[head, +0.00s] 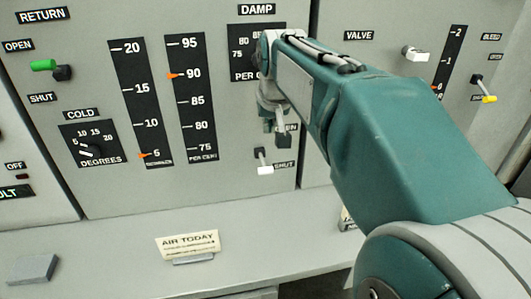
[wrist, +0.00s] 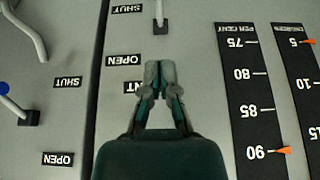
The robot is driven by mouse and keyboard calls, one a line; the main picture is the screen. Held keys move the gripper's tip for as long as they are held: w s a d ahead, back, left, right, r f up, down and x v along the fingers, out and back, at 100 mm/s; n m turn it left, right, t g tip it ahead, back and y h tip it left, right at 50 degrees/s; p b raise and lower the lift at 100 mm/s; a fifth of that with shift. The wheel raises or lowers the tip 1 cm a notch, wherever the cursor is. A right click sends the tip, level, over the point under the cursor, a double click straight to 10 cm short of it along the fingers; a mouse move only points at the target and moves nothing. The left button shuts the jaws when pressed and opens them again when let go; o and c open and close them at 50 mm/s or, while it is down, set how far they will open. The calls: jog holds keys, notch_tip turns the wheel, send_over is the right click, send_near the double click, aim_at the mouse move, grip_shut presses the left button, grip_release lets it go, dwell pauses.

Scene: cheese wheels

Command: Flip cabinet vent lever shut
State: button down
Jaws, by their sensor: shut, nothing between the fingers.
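The vent lever (head: 265,169) is a white-tipped rod on a black base, low on the cabinet panel in the head view. It tilts down, its tip beside the SHUT label (head: 283,167). The wrist view shows its base and rod (wrist: 159,18) at the top edge, with the tip out of frame. The OPEN label (wrist: 124,60) is beside my fingers, and a label ending in T (wrist: 132,87) is partly covered by them. My gripper (wrist: 160,66) is shut and empty, fingertips apart from the lever on the OPEN side. In the head view my gripper (head: 283,137) hangs just above the lever.
A green-tipped return lever (head: 43,65), a cold dial (head: 89,143) and tall black scales are to the left. A white valve lever (head: 415,54) and a yellow-tipped lever (head: 489,98) are to the right. A ledge (head: 110,255) with an AIR TODAY card (head: 188,245) lies below.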

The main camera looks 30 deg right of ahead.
send_over(264, 165)
notch_tip(264, 165, down, 9)
jog(key=shift+s+r, duration=0.1)
jog(key=shift+s+a+f, duration=0.1)
jog(key=shift+s+f, duration=0.15)
jog(key=shift+f, duration=0.35)
jog(key=shift+s+a+f, duration=0.1)
jog(key=shift+s+f, duration=0.1)
jog(key=shift+f, duration=0.4)
jog(key=shift+s+f, duration=0.2)
jog(key=shift+f, duration=0.4)
